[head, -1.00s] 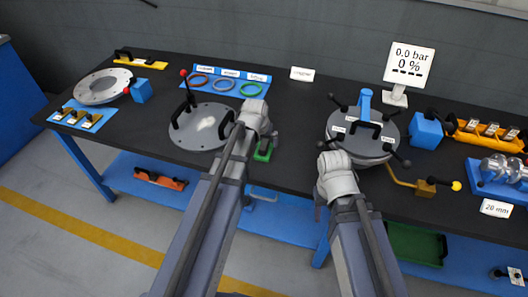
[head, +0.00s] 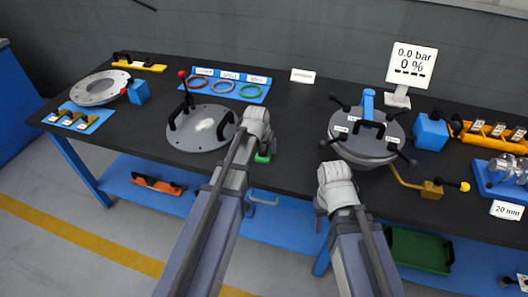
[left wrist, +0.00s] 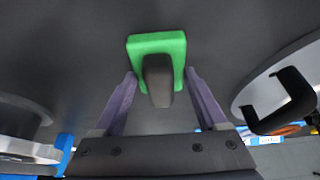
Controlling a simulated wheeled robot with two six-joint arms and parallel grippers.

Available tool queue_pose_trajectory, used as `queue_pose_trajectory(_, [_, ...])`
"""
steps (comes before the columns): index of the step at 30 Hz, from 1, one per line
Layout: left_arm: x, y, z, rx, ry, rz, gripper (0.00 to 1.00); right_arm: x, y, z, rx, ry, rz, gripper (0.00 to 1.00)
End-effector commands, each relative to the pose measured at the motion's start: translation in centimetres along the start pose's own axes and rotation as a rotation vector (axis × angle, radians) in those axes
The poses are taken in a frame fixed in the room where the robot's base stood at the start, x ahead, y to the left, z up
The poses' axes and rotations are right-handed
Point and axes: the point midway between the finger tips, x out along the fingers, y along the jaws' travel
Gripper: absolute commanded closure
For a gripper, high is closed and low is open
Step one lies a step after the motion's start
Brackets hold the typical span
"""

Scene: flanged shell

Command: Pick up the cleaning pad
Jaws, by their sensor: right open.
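The cleaning pad is a green block with a black handle. In the head view the pad (head: 263,157) lies on the dark table, mostly hidden behind my left wrist. In the left wrist view the pad (left wrist: 137,53) is straight ahead, its black handle pointing towards my palm. My left gripper (left wrist: 161,76) is open, one finger on each side of the handle, with gaps to it. In the head view my left gripper's fingers are hidden by its wrist. My right gripper (head: 320,208) is open and empty near the table's front edge; its fingers are mostly hidden.
A grey round plate with black handles (head: 185,134) lies left of the pad. A flanged vessel with a lid (head: 365,145) stands to the right. Coloured rings on a blue tray (head: 210,92) lie behind. Bare table (head: 295,120) separates the pad and vessel.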

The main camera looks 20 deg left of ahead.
Motion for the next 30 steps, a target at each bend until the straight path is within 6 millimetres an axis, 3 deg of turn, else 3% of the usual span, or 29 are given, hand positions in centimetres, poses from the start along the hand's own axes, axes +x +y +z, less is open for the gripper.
queue_pose_trajectory(2, [0.0, 0.0, 0.0, 0.000, 0.000, 0.000, 0.36, 0.0, 0.0, 0.0, 0.000, 0.000, 0.000, 0.50])
queue_pose_trajectory(15, [0.0, 0.0, 0.0, 0.000, 0.000, 0.000, 0.85, 0.0, 0.0, 0.0, 0.000, 0.000, 0.000, 0.50])
queue_pose_trajectory(23, [-0.1, 0.0, 0.0, 0.000, 0.000, 0.000, 0.87, -0.1, 0.0, 0.0, 0.000, 0.000, 0.000, 0.50])
queue_pose_trajectory(30, [-1.3, 0.0, -0.5, 0.000, 0.000, 0.000, 0.87, -1.4, 0.1, 0.1, 0.000, 0.000, 0.000, 0.50])
